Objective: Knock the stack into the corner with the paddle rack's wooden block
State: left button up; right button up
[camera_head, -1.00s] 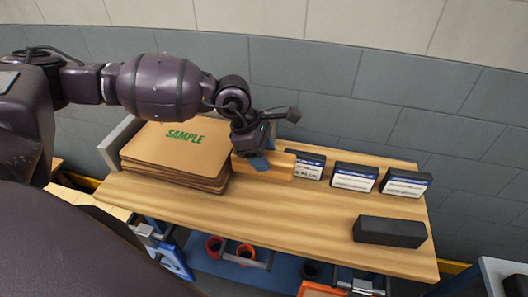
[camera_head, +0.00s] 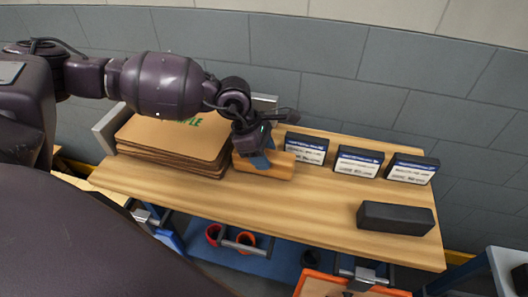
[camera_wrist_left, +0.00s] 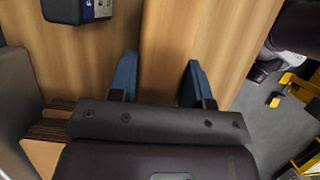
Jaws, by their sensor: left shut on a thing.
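The stack of brown cardboard sheets (camera_head: 160,138) lies at the left of the wooden tabletop; green lettering on its top is partly hidden behind my left arm. Its sheet edges (camera_wrist_left: 45,128) show at the lower left of the left wrist view. My left gripper (camera_head: 262,160) is shut on the wooden block (camera_head: 277,168), just right of the stack. The block's left end is close to the stack's right side; I cannot tell whether they touch. A grey metal corner fence stands behind and left of the stack, seen at its left wall (camera_head: 108,128). My right gripper is not in view.
Several labelled black cases (camera_head: 357,162) stand along the back of the tabletop (camera_head: 300,215), right of the block. A black bar-shaped block (camera_head: 395,218) lies at the right end. The front middle of the tabletop is clear.

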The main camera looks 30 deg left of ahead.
pick_arm(q)
jog(key=shift+a, duration=0.25)
jog(key=shift+s+a, duration=0.1)
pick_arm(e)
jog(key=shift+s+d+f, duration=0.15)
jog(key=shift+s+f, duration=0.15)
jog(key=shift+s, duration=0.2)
pick_arm(q)
jog(key=shift+a, duration=0.2)
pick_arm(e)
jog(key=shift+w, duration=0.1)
pick_arm(q)
jog(key=shift+a, duration=0.1)
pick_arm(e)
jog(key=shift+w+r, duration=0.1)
